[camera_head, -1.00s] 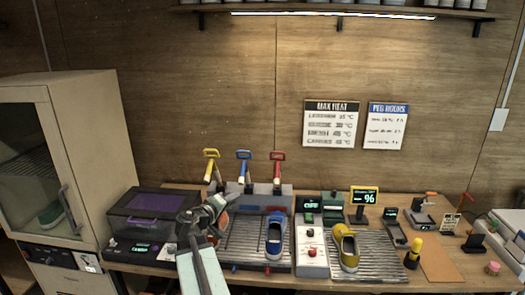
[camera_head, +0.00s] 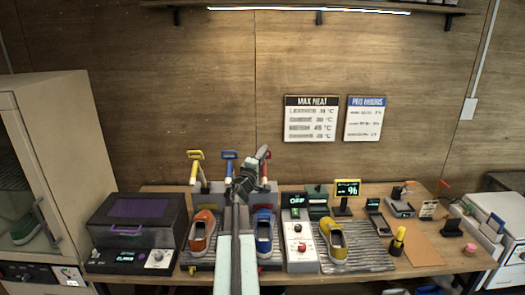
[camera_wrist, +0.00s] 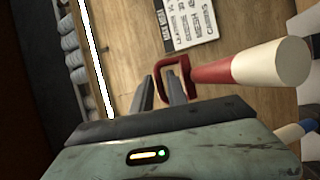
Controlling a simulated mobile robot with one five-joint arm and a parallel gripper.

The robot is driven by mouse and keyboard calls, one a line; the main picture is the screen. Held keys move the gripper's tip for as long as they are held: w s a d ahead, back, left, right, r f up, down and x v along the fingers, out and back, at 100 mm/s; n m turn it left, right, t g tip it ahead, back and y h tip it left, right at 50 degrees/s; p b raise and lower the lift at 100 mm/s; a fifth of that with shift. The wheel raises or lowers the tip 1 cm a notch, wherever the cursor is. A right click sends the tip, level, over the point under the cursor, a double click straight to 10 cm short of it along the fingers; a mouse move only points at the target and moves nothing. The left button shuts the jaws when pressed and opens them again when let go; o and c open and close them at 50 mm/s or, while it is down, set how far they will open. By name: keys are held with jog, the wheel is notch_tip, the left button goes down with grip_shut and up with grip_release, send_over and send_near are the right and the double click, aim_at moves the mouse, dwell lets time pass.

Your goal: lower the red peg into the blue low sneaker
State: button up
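In the wrist view the red peg (camera_wrist: 215,72) shows a red loop handle and a thick white section. My gripper (camera_wrist: 158,78) is open at the handle, its fingers apart with one bar of the loop appearing between them. Whether they touch it I cannot tell. In the head view my gripper (camera_head: 256,160) is over the stand. The blue low sneaker (camera_head: 264,238) lies on the ribbed rack in front, its left side partly hidden by my arm.
A yellow peg (camera_head: 195,168) and a blue peg (camera_head: 228,165) stand left of the red one. An orange sneaker (camera_head: 201,232) and a yellow sneaker (camera_head: 336,247) lie on either side. A control box (camera_head: 300,258) stands right of the blue sneaker.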

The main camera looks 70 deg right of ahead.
jog(key=shift+d+r, duration=0.15)
jog(key=shift+d, duration=0.5)
jog(key=shift+a, duration=0.1)
grip_shut()
dwell(0.9)
